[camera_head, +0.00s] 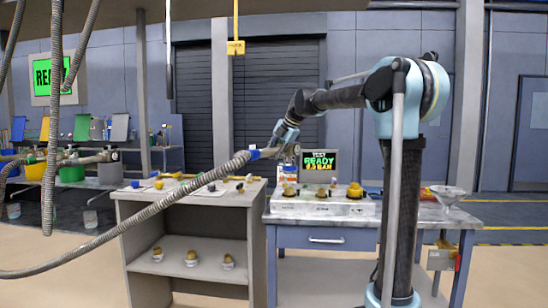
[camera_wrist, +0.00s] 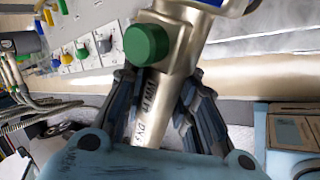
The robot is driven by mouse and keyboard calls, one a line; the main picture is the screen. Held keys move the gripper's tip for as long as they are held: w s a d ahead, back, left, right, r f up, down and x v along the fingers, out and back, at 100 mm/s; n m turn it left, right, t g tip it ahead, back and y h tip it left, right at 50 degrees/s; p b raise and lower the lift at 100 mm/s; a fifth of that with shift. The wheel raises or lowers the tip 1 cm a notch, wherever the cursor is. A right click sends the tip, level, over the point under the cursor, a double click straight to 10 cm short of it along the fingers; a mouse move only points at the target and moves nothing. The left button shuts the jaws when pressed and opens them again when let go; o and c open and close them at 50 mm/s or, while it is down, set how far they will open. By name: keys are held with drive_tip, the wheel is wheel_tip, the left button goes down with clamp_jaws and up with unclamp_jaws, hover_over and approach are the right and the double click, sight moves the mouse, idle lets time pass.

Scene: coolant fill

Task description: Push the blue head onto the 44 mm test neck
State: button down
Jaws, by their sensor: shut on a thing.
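My gripper (camera_head: 285,139) is up in front of the test bench, above the gap between the bench and the grey shelf table. In the wrist view its fingers (camera_wrist: 160,98) are shut on the metal body of the blue head (camera_wrist: 178,52). The head carries a green button, a "44 MM" mark and a blue part at the top edge. In the head view its blue collar (camera_head: 262,153) joins a ribbed hose. Several small yellowish fittings stand on the test block (camera_head: 322,208); I cannot tell which is the 44 mm neck.
The ribbed hose (camera_head: 150,210) sags leftward across the grey table (camera_head: 190,201), which holds small parts. A clear funnel-like bowl (camera_head: 449,194) stands at the bench's right end. A cardboard box (camera_wrist: 295,132) shows in the wrist view.

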wheel_tip(320, 180, down, 6)
idle(0.9)
drive_tip(key=shift+a+f, duration=0.15)
drive_tip(key=shift+f, duration=1.6)
idle(2.2)
drive_tip(key=c, duration=1.2)
unclamp_jaws()
drive_tip(key=v, duration=1.2)
drive_tip(key=s+d+f+m+h, duration=0.2)
drive_tip(key=s+d+f+m, duration=0.6)
drive_tip(key=s+f, duration=0.4)
drive_tip(key=s+d+f+m+g+h, duration=0.1)
drive_tip(key=s+d+f+m+h, duration=0.1)
drive_tip(key=s+d+f+m, duration=0.6)
drive_tip(key=s+d+f+m+h, duration=0.1)
drive_tip(key=s+d+f+m, duration=0.7)
drive_tip(key=s+f+m, duration=0.5)
drive_tip(key=shift+s+d+f+h, duration=0.15)
drive_tip(key=shift+s+f, duration=0.4)
drive_tip(key=shift+s, duration=0.4)
drive_tip(key=shift+s+d+f+h, duration=0.1)
drive_tip(key=shift+s+f, duration=0.45)
drive_tip(key=shift+s, duration=0.4)
drive_tip(key=shift+s+d+f+h, duration=0.15)
drive_tip(key=shift+s+f, duration=0.4)
drive_tip(key=shift+s, duration=0.35)
